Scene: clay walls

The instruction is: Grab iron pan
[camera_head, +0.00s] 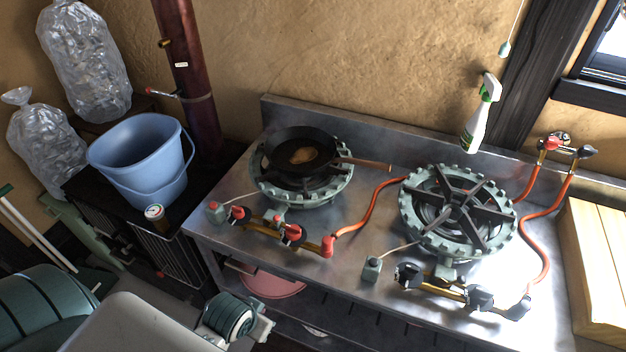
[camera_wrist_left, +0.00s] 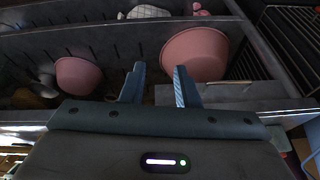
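The black iron pan (camera_head: 281,153) sits on the left gas burner (camera_head: 335,188) in the head view. Its brown handle points right, and a brownish patch shows inside it. The pan is not in the left wrist view. My left gripper (camera_wrist_left: 161,85) is open in the left wrist view, its two fingers apart with nothing between them. It faces shelving with pink bowls and is away from the pan. Part of my left arm shows at the lower left of the head view; its fingers are hidden there. My right gripper is in neither view.
A second burner (camera_head: 458,212) stands right of the pan, with orange hoses and valves along the steel counter (camera_head: 375,220). A spray bottle (camera_head: 481,115) is at the back. A blue bucket (camera_head: 140,160) stands left. Pink bowls (camera_wrist_left: 196,53) are on the shelving.

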